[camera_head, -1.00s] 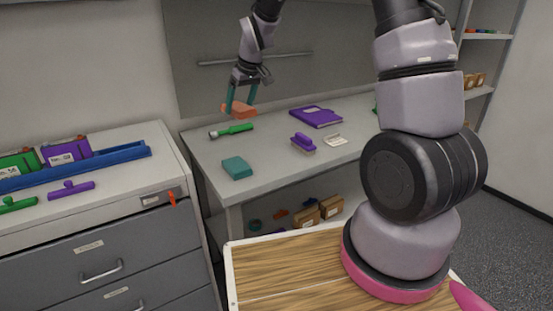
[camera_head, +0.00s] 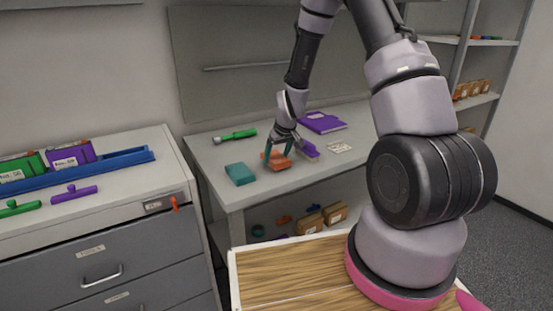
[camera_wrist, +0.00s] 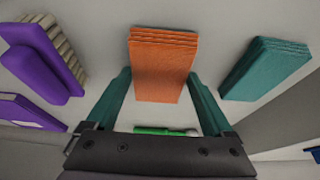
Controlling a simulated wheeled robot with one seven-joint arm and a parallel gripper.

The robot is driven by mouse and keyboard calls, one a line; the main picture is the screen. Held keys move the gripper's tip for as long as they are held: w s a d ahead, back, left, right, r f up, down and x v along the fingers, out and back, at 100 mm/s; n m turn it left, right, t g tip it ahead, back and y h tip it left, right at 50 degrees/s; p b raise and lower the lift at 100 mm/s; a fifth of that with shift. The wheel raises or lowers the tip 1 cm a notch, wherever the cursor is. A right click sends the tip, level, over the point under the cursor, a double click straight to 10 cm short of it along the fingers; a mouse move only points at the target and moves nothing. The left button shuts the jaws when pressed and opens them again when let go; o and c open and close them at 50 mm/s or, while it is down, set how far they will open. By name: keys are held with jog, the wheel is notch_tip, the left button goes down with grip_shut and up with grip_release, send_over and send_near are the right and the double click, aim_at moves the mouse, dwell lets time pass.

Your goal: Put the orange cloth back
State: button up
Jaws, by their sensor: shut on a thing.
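The folded orange cloth (camera_head: 277,161) is at the worktable's top, between a teal folded cloth (camera_head: 240,174) and a purple brush (camera_head: 309,149). My gripper (camera_head: 278,153) is over it, pointing down, with its teal fingers shut on its two sides. In the wrist view the orange cloth (camera_wrist: 162,65) lies between the fingertips, with the teal cloth (camera_wrist: 265,68) to the right and the purple brush (camera_wrist: 40,62) to the left, both apart from it. The cloth looks level and at or very near the tabletop; I cannot tell whether it touches.
On the worktable (camera_head: 215,160) are a green flashlight-like tool (camera_head: 236,135), a purple binder (camera_head: 322,122) and a pale label or card (camera_head: 340,146). A drawer cabinet (camera_head: 80,240) stands left, with a blue tray (camera_head: 120,158) on top. The table's front edge is near the teal cloth.

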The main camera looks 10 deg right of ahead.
jog(key=shift+f, duration=0.55)
jog(key=o, duration=1.1)
jog(key=shift+f, duration=0.15)
jog(key=shift+c, duration=0.2)
jog(key=s+d+r+m, duration=0.1)
jog(key=s+r, duration=0.3)
jog(key=r, duration=0.6)
jog(key=s+d+r+m+t, duration=0.1)
jog(key=s+d+r, duration=0.1)
jog(key=s+r, duration=0.5)
jog(key=s+d+r+m, duration=0.1)
jog(key=s+r, duration=0.1)
jog(key=r, duration=1)
jog(key=s+r+m+t, duration=0.1)
jog(key=s+r+m, duration=0.1)
jog(key=s+r, duration=0.3)
jog(key=s+d+r+m+t, duration=0.1)
jog(key=s+r, duration=0.4)
jog(key=s, duration=0.6)
jog(key=shift+s+d+r+m+y, duration=0.2)
jog(key=shift+m+y, duration=0.1)
jog(key=shift+m, duration=0.6)
